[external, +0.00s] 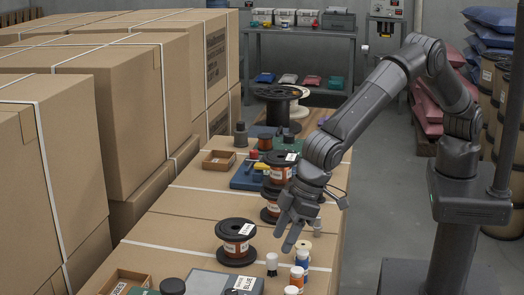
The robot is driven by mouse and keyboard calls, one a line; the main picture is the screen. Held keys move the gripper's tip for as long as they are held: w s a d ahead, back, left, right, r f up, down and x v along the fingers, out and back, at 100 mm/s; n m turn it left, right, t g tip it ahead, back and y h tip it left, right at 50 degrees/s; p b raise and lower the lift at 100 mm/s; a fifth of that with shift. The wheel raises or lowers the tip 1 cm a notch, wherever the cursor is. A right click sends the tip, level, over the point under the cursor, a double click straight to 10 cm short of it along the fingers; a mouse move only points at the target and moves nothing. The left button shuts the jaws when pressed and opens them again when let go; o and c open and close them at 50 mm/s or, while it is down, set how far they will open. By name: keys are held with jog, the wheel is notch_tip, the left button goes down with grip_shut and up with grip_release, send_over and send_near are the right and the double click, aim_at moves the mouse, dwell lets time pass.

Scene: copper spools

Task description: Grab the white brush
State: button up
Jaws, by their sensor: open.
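A small upright item with a pale top and dark lower part (272,264) stands on the cardboard surface, just below and left of my gripper; it may be the white brush, but it is too small to be sure. My gripper (286,237) is open and points down toward the boxes, above and slightly right of that item. No contact with it shows. The fingers look empty. The gripper partly hides the spools and small items behind it.
A copper spool (235,240) stands left of the gripper. Several small bottles (301,262) stand close on the right. A grey box (222,284) lies in front. More spools (280,167) stand behind. Tall cardboard boxes (130,110) line the left; open floor (385,215) lies right.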

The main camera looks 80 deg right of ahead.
aim_at(274, 255)
jog(key=x, duration=0.7)
jog(key=shift+w+d+f, duration=0.2)
jog(key=shift+w+f, duration=0.05)
jog(key=shift+w, duration=0.05)
jog(key=c, duration=1.1)
